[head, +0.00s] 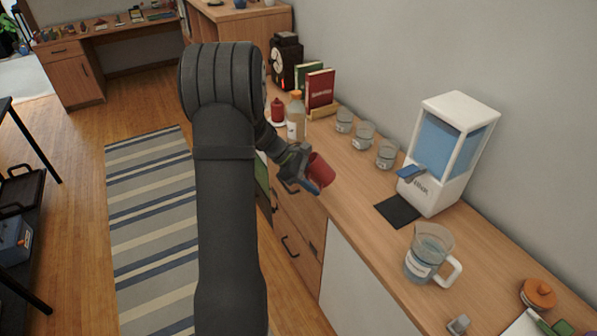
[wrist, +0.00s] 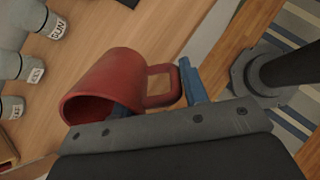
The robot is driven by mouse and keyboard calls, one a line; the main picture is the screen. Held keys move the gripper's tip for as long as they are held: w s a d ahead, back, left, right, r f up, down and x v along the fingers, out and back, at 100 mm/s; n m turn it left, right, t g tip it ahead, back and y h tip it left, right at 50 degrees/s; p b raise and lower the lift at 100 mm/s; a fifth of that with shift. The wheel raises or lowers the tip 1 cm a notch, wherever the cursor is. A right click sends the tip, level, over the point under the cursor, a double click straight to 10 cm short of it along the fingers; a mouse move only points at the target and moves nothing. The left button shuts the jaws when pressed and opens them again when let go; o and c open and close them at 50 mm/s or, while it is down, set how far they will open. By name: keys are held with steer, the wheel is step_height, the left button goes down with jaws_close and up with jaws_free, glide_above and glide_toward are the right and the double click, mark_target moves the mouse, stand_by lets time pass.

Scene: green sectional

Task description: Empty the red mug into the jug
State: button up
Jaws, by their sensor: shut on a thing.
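The red mug (head: 321,170) is held by my gripper (head: 308,180) near the counter's front edge, above the drawers. In the wrist view the red mug (wrist: 112,82) shows its handle to the right and its mouth toward the lower left. One blue finger stands beside the handle; the other is mostly hidden by the mug. The gripper is shut on the mug; the exact grip is partly hidden. I cannot see the mug's contents. The clear jug (head: 425,250), with a label and a white handle, stands upright on the counter to the right, apart from the mug.
A white water dispenser (head: 450,150) stands behind the jug, with a dark mat (head: 397,211) before it. Several glass jars (head: 363,135) line the wall. A bottle (head: 296,118) and books (head: 320,88) stand farther back. The counter (head: 352,190) between mug and mat is clear.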

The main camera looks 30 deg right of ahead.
mark_target(322, 186)
steer(key=m+y, duration=0.1)
steer(key=s+d+f+m+t+y, duration=0.1)
steer(key=d+f+m+y, duration=0.1)
steer(key=y, duration=0.1)
steer(key=shift+s+m+t, duration=0.3)
steer(key=shift+s+t, duration=0.05)
steer(key=shift+t, duration=0.05)
steer(key=shift+w+d+f+m+t+y, duration=0.15)
steer(key=shift+d+f+m+t+y, duration=0.05)
steer(key=shift+m+t+y, duration=0.25)
steer(key=shift+w+d+r+m+t+y, duration=0.15)
steer(key=shift+w+d+m+t+y, duration=0.2)
steer(key=shift+w+d+m+t, duration=0.25)
steer(key=shift+w+d+r+m+t+y, duration=0.15)
steer(key=shift+w+d+m+t+y, duration=0.2)
steer(key=shift+w+m, duration=0.25)
steer(key=shift+m+t, duration=0.6)
steer(key=shift+m, duration=0.35)
steer(key=w+d+r, duration=0.3)
steer(key=shift+d, duration=0.15)
steer(key=shift+f, duration=3.75)
steer(key=o, duration=1.4)
